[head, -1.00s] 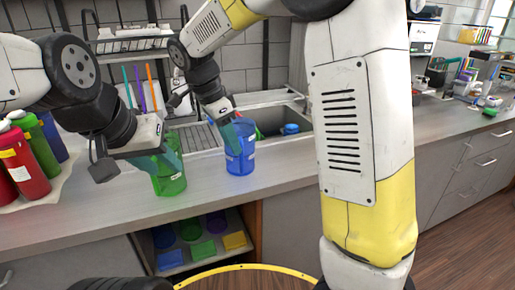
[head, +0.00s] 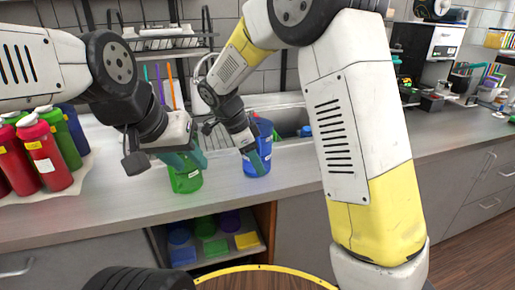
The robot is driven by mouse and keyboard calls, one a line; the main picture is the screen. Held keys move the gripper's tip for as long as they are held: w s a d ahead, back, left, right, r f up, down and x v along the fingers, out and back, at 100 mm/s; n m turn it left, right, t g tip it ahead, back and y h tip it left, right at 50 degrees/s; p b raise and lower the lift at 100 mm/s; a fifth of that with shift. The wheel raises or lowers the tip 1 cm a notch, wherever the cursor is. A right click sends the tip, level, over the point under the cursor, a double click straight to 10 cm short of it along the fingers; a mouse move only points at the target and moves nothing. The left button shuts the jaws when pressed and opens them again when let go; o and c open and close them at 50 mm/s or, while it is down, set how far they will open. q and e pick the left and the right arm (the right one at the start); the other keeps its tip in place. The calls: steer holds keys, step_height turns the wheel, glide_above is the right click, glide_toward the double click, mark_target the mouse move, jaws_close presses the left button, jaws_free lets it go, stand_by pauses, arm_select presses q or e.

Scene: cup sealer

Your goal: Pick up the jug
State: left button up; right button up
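A green jug (head: 184,180) stands upright on the counter. A blue jug (head: 262,146) stands upright to its right, near the sink. My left gripper (head: 186,161), with teal fingers, is at the green jug and hides its upper part. My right gripper (head: 254,158) is at the front left side of the blue jug, its fingers slanting down across the jug wall. The view does not show clearly whether either gripper grips a jug or how far apart its fingers are.
Red, green and blue bottles (head: 42,152) stand on a pale mat at the left. The sink (head: 292,120) is behind the blue jug. A shelf below the counter (head: 212,248) holds coloured blocks and round items. Machines stand at the back right.

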steer(key=shift+c, duration=0.2)
jaws_close()
stand_by(1.2)
